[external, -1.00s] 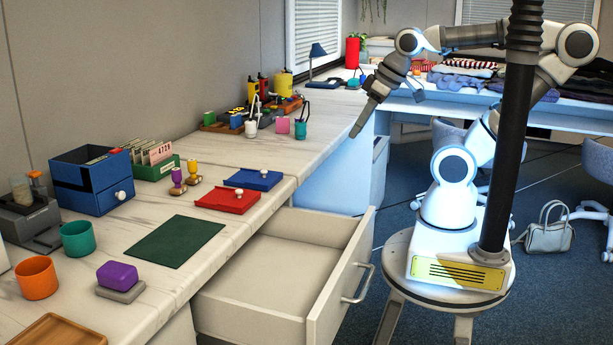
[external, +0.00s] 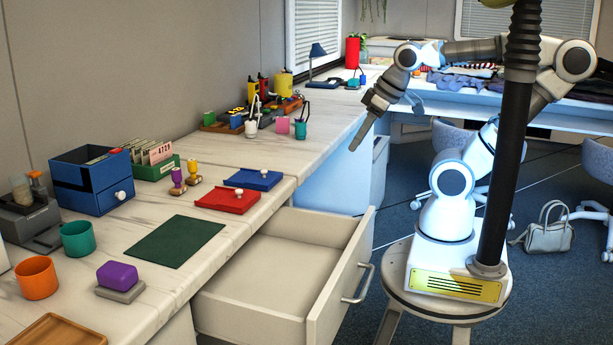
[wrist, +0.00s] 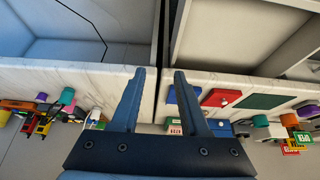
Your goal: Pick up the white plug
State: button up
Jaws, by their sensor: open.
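What looks like the white plug (external: 255,106), with a thin white cord, stands up out of a small whitish holder (external: 251,128) on the long counter, near the wall side. It is small, and its exact shape is unclear. My gripper (external: 353,147) points down in the air off the counter's front edge, well to the right of the plug and apart from it. In the wrist view my gripper (wrist: 160,72) has its two fingers spread with nothing between them. A small white item at the left of that view may be the holder; the plug itself cannot be made out there.
A pink block (external: 283,125) and a teal cup (external: 301,130) with a dark cord stand close to the holder. An open drawer (external: 300,262) juts out nearer the camera. The counter between is bare.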

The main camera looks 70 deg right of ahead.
dwell(0.3)
jog(key=o, duration=0.6)
